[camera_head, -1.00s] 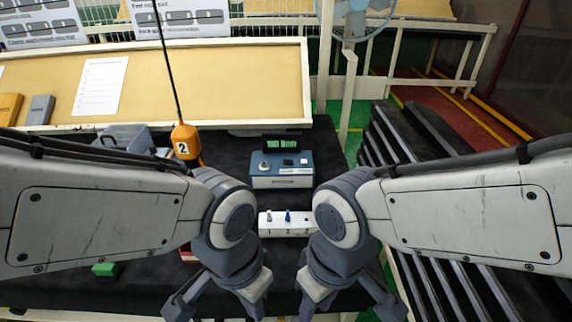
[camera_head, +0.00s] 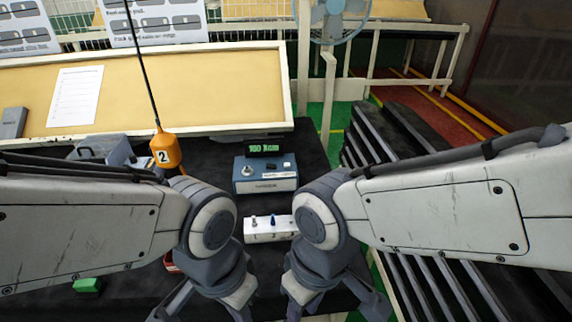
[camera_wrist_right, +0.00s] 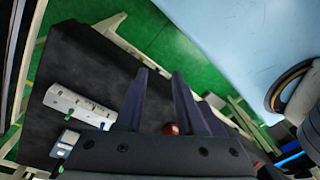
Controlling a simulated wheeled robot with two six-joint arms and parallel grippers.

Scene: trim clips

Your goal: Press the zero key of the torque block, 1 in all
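The torque block (camera_head: 265,184) is a blue box with a pale front at the back of the dark table in the head view. A black display (camera_head: 264,147) with green characters stands behind it. A round knob (camera_head: 247,171) and small dark keys (camera_head: 271,166) are on its top; I cannot read which is the zero key. My left gripper (camera_head: 203,310) and right gripper (camera_head: 335,310) hang at the near side, well short of the block, fingers spread and empty. The right wrist view also shows the right gripper's two fingers (camera_wrist_right: 160,75) apart.
A white strip with pegs (camera_head: 268,232) lies between the block and my arms. An orange pendant marked 2 (camera_head: 165,151) hangs left of the block. Dark slatted racks (camera_head: 410,160) stand at right.

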